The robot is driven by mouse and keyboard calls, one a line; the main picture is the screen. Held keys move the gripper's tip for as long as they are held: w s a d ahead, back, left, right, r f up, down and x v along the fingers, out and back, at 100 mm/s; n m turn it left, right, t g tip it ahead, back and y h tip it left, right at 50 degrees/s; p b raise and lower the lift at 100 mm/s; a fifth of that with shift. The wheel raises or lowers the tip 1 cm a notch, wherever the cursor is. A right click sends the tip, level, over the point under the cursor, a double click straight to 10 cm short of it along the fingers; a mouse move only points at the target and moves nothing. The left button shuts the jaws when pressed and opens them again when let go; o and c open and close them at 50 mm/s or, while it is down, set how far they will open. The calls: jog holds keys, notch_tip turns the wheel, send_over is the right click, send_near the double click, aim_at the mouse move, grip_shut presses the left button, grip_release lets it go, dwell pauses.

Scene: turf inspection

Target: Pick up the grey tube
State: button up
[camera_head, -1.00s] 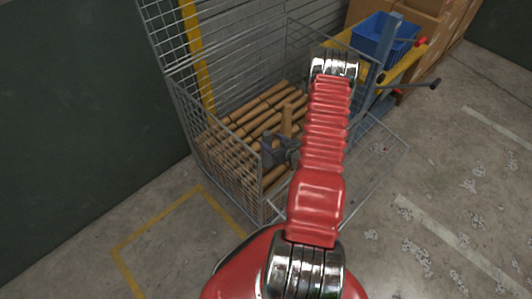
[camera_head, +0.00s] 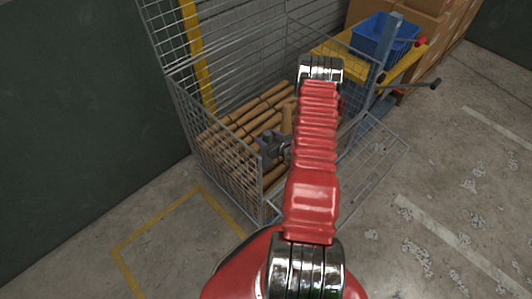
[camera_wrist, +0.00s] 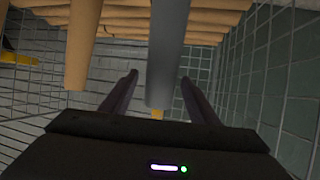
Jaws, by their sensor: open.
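The grey tube (camera_wrist: 167,45) hangs into the wrist view from the top edge, its near end above the middle of my gripper. My gripper (camera_wrist: 160,80) is open, with one dark finger on each side of the tube's end. I see a gap between the tube and each finger. In the head view my gripper (camera_head: 275,148) is inside the wire cage, partly hidden behind my red arm, and I cannot clearly pick out the grey tube there.
The wire cage (camera_head: 232,160) holds several brown tubes (camera_head: 222,150), stacked lying down. One brown tube (camera_wrist: 82,45) stands out close to the left of the grey one. Mesh walls are near on both sides. A blue crate (camera_head: 384,38) sits on a yellow surface behind right.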

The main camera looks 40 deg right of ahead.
jog(key=shift+c, duration=0.2)
grip_shut()
dwell(0.5)
